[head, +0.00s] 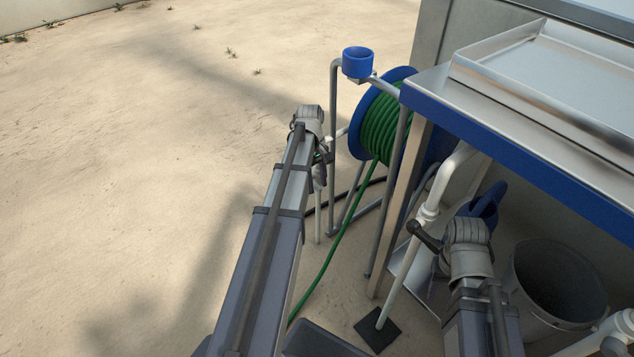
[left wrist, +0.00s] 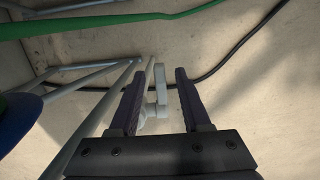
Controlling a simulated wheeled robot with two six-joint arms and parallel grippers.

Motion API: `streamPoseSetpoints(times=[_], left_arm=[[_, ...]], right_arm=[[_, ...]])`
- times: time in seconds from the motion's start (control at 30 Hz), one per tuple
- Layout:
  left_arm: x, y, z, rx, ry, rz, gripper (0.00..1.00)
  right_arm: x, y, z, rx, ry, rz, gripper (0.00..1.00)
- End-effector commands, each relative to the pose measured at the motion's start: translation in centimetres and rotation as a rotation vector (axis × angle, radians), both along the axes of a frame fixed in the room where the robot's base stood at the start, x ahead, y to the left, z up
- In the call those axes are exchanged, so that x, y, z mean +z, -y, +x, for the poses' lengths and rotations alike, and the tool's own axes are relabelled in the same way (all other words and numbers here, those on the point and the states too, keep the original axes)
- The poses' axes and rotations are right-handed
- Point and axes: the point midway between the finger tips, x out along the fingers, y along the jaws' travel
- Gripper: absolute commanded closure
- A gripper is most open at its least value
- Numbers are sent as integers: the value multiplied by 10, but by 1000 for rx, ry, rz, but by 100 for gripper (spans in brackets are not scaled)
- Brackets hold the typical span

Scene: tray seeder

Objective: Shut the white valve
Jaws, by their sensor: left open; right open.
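The white valve (left wrist: 161,84) shows in the left wrist view as a pale upright bar with a pale body below it. It lies between the two dark fingers of my left gripper (left wrist: 158,78), which are apart; I cannot tell whether either finger touches it. In the head view my left gripper (head: 322,165) is beside the reel stand, above a thin white pipe (head: 318,215), and mostly hides the valve.
A blue reel (head: 357,128) of green hose (head: 383,125) stands on a grey frame (head: 334,110) with a blue cup (head: 357,62). A metal-topped bench (head: 500,105) is on the right, with a grey bucket (head: 590,300) below. Open sandy ground lies left.

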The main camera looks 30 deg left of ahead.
Motion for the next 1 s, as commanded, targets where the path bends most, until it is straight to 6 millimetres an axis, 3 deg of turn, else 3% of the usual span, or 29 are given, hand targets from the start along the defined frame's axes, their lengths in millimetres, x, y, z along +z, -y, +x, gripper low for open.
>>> streamPoseSetpoints(times=[0.6,1.0], left_arm=[[70,-8,4,0,0,0,52],[76,-10,4,0,0,0,52]], right_arm=[[70,0,0,12,-2,-1,52],[76,1,0,11,-2,-2,52]])
